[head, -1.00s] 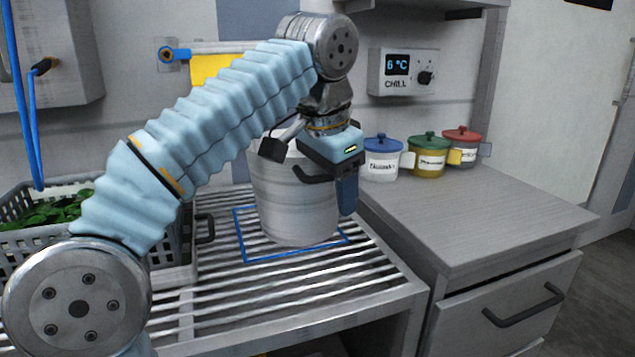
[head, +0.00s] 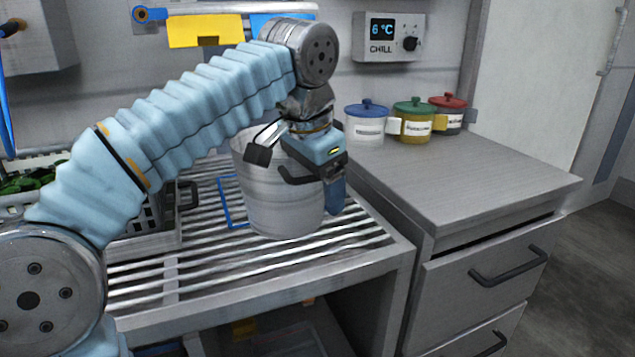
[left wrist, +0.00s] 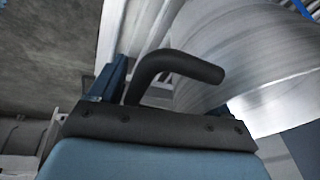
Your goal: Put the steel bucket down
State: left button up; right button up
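The steel bucket (head: 275,205) stands upright at the slatted rack, overlapping the right part of a blue square outline (head: 226,205). I cannot tell whether its base touches the slats. My left gripper (head: 328,188) is at the bucket's right side, at its dark side handle (head: 295,177), and appears shut on it. In the left wrist view the dark curved handle (left wrist: 175,65) lies beside a blue finger, with the bucket's shiny wall (left wrist: 225,60) close by. The far finger is hidden in the head view. My right gripper is not in view.
A grey counter (head: 450,185) right of the slatted rack (head: 200,262) holds jars with blue (head: 366,122), green (head: 413,120) and red lids (head: 448,112). A grey crate (head: 150,222) with greens stands at left. The rack's front slats are clear.

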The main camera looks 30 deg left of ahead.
pick_arm(q)
jog(key=shift+o, duration=0.3)
jog(key=p+v, duration=0.4)
jog(key=v, duration=0.8)
